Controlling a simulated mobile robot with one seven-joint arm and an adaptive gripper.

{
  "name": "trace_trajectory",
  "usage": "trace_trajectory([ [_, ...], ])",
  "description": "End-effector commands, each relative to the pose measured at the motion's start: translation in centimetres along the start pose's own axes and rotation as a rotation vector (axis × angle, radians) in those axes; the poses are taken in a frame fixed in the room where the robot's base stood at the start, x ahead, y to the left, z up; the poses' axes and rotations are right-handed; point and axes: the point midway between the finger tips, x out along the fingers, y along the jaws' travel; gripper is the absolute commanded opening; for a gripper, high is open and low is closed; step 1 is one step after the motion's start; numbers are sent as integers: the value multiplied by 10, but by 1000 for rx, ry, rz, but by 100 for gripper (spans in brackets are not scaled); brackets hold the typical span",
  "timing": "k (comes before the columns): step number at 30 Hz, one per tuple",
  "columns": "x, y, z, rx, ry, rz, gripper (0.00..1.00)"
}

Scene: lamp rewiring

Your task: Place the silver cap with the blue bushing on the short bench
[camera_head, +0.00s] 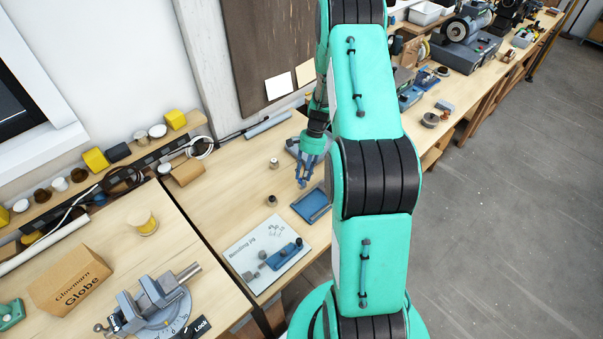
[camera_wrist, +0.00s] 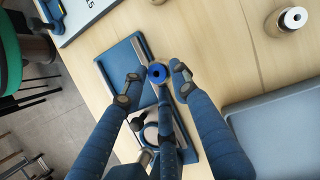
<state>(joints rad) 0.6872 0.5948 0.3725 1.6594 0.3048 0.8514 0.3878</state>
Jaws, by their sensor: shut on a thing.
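My gripper (camera_head: 303,182) hangs over the middle bench (camera_head: 222,172), above and behind a blue tray (camera_head: 312,205). In the wrist view its blue fingers (camera_wrist: 156,78) are closed around a small part with a blue ring on top, the blue bushing (camera_wrist: 157,72). The silver cap's body below the ring is mostly hidden, and the part is too small to make out in the head view. A separate silver-topped cap (camera_wrist: 293,18) stands apart on the wood at the upper right. I cannot tell which bench is the short one.
Two small capped parts (camera_head: 273,163) (camera_head: 271,200) stand on the middle bench. A bending jig board (camera_head: 250,250) lies at its front.

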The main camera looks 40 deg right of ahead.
Motion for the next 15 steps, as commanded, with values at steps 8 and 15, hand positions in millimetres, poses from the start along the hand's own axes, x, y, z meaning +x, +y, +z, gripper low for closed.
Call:
trace_trajectory([
  [8,-6,-26,-26,0,-1,1,0],
  [15,-8,-32,-33,0,0,0,0],
])
